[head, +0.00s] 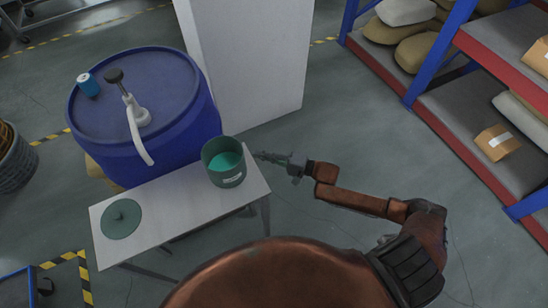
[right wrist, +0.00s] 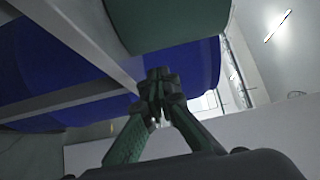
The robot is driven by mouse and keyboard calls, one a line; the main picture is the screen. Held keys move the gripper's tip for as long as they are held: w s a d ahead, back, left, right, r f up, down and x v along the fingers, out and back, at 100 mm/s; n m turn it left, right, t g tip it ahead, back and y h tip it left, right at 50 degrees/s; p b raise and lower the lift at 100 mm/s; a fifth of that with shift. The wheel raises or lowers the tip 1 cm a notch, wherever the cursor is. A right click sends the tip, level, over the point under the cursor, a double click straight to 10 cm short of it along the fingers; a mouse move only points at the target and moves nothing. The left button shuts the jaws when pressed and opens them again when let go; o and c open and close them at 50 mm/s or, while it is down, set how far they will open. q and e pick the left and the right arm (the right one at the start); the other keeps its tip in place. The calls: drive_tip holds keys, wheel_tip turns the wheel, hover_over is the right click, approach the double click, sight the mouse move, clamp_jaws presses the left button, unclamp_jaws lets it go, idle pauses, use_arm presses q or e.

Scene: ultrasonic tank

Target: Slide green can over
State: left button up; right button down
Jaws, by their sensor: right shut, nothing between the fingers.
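The green can (head: 224,163) stands upright and open on the right end of a small white table, with teal liquid or a teal floor inside. A round green lid with a knob (head: 121,218) lies flat on the table's left end. My right gripper (head: 262,156) is shut and empty, just right of the can near the table's right edge. In the right wrist view the shut fingers (right wrist: 158,85) point up below the can's green side (right wrist: 175,22); whether they touch it I cannot tell. My left gripper is in neither view.
The white table (head: 170,213) is bare between lid and can. A blue drum (head: 160,140) with a hand pump (head: 138,112) and a small blue can (head: 88,84) on top stands behind it. A white block (head: 250,60) stands behind. Shelves (head: 475,100) are at right.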

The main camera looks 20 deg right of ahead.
sight(254, 164)
drive_tip(key=shift+s+a, duration=0.2)
drive_tip(key=shift+a, duration=1.5)
drive_tip(key=a+p, duration=0.1)
drive_tip(key=a, duration=0.2)
drive_tip(key=shift+r+p, duration=0.2)
drive_tip(key=shift+p, duration=0.15)
drive_tip(key=shift+a+f, duration=0.1)
drive_tip(key=shift+a, duration=0.2)
drive_tip(key=shift+s+f, duration=0.1)
drive_tip(key=shift+f, duration=0.05)
drive_tip(key=shift+d, duration=0.1)
